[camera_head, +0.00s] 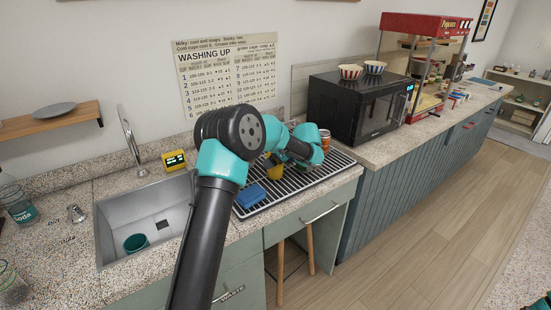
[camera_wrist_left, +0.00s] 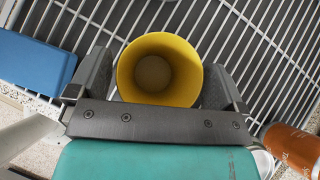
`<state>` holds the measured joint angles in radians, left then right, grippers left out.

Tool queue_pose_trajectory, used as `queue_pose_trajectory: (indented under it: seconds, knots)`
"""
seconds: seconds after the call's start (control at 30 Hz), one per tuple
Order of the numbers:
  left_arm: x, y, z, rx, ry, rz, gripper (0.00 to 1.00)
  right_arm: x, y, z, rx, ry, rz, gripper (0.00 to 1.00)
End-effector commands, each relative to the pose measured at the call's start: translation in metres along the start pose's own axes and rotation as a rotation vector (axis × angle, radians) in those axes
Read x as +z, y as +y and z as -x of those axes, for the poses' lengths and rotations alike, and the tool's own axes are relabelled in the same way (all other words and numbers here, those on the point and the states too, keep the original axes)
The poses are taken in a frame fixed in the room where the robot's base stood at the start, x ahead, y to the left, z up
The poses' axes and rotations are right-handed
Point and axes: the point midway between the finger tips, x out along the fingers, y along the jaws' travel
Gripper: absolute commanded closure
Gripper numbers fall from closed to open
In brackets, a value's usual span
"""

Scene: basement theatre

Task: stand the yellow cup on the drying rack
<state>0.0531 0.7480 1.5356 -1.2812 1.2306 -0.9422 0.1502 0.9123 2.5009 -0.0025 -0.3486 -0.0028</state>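The yellow cup (camera_wrist_left: 160,68) is upright, mouth up, between the fingers of my left gripper (camera_wrist_left: 158,75). The fingers flank it closely on both sides and appear shut on it. In the head view, part of the yellow cup (camera_head: 274,172) shows just over the drying rack (camera_head: 290,188), with my wrist hiding the rest. The wire rack (camera_wrist_left: 262,35) lies directly beneath the cup in the wrist view. I cannot tell whether its base touches the bars. My right gripper is not in view.
A blue block (camera_head: 250,195) lies on the rack's left end. An orange-brown can (camera_head: 325,139) stands at the rack's back, near the black microwave (camera_head: 362,103). A sink (camera_head: 115,223) with a teal cup (camera_head: 136,243) lies left. The rack's front right is bare.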

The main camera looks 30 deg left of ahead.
Motion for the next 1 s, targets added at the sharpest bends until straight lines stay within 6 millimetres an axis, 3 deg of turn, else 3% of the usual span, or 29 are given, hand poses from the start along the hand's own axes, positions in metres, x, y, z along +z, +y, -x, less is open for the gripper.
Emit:
queue_pose_trajectory:
  seconds: [0.33,0.47,1.0]
  knots:
    - [0.002,0.000,0.002,0.000,0.000,0.001,0.00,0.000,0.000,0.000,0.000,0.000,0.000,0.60]
    - [0.003,0.000,0.012,-0.001,0.000,0.001,0.00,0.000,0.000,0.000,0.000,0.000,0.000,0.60]
    - [0.003,0.000,0.105,-0.002,0.000,0.000,0.00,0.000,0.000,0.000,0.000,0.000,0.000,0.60]
